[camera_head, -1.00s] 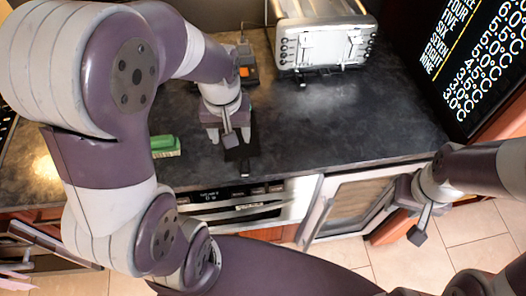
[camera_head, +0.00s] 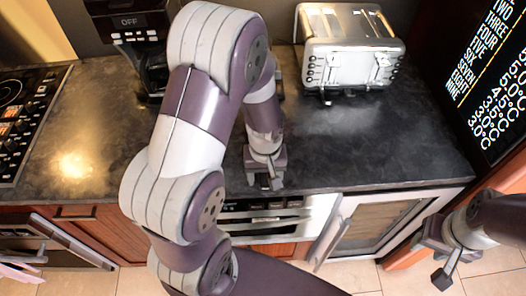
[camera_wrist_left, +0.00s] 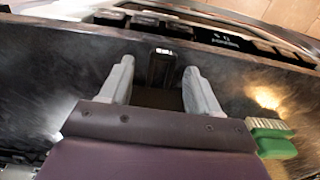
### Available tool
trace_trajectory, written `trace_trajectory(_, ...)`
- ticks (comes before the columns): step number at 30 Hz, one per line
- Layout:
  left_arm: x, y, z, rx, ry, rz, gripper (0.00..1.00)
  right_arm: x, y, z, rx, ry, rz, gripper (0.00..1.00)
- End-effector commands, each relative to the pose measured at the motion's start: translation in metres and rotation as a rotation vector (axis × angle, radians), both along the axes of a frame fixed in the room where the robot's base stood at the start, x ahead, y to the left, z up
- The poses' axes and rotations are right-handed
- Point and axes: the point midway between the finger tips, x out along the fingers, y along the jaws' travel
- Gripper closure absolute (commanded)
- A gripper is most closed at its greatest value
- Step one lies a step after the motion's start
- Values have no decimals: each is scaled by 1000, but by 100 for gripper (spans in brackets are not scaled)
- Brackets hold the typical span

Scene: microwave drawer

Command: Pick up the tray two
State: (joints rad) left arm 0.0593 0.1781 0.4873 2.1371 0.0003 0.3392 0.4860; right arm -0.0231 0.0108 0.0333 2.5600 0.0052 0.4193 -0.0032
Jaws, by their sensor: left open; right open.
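My left gripper (camera_head: 272,183) is open over the front edge of the dark counter, just above the microwave drawer. In the left wrist view its two grey fingers (camera_wrist_left: 160,90) are apart, with a small dark object (camera_wrist_left: 161,68) just beyond and between their tips. I cannot tell whether this dark object is tray two, nor whether the fingers touch it. In the head view the gripper and arm hide it. My right gripper (camera_head: 442,266) is open and empty at the lower right, in front of the cabinet.
A silver toaster (camera_head: 345,50) stands at the back of the counter (camera_head: 380,140). A coffee machine (camera_head: 130,25) is at the back left and a cooktop (camera_head: 25,110) at the far left. A green-and-white brush (camera_wrist_left: 272,140) lies right of the left gripper. The microwave drawer (camera_head: 270,222) sits below the counter.

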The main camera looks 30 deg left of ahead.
Motion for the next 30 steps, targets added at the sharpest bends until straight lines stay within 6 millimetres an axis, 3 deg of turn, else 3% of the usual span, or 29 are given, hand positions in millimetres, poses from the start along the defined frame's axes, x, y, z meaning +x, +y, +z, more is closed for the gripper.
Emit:
trace_trajectory(6,0,0,-2,0,0,0,38,0,0,0,0,0,0,57)
trace_trajectory(8,0,0,-2,0,0,0,55,0,0,0,0,0,0,57)
trace_trajectory(12,0,0,-2,0,0,0,100,0,0,0,0,0,0,57)
trace_trajectory(23,0,0,1,0,-2,0,100,0,0,0,0,0,0,57)
trace_trajectory(30,2,0,31,1,-7,0,100,0,0,-1,0,0,0,57)
